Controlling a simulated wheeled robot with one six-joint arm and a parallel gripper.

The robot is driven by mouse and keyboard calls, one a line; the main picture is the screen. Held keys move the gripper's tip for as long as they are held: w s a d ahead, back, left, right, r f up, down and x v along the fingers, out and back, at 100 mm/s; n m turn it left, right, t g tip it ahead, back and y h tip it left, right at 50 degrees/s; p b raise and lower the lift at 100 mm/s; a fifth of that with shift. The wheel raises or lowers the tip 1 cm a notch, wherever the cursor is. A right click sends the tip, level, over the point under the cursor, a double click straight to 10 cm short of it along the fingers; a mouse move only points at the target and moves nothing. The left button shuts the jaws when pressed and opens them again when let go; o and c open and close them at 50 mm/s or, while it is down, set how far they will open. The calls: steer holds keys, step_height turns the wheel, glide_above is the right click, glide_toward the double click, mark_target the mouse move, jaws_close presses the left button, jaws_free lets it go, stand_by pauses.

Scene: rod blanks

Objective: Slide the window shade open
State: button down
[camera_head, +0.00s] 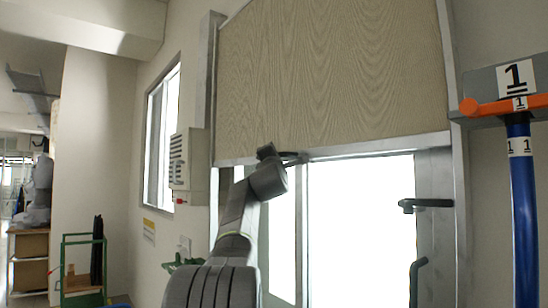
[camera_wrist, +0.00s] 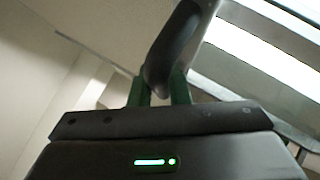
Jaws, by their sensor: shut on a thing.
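The window shade (camera_head: 330,75) is a wood-grain panel in a metal frame, covering the upper part of the opening in the head view. Its metal bottom rail (camera_head: 380,146) runs across, with bright glass showing below it. My gripper (camera_head: 284,158) is at the rail, left of its middle. In the wrist view my gripper's green fingers are shut on a dark, rounded handle (camera_wrist: 172,48). The handle's join to the rail is hard to make out in the head view, where my wrist partly hides it.
A dark lever handle (camera_head: 425,203) sticks out at the right of the glass. A blue post (camera_head: 523,210) with an orange bracket (camera_head: 500,106) stands at far right. A grey wall box (camera_head: 188,160) and a green cart (camera_head: 82,265) are on the left.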

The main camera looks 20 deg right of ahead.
steer(key=c, duration=1.4)
jaws_free()
steer(key=shift+o, duration=0.2)
steer(key=shift+f, duration=0.15)
steer(key=shift+s+a+f+b, duration=0.1)
steer(key=shift+s+f+b, duration=0.05)
steer(key=shift+s+b, duration=0.15)
steer(key=b+v, duration=0.8)
steer(key=v, duration=0.5)
steer(key=shift+w, duration=0.1)
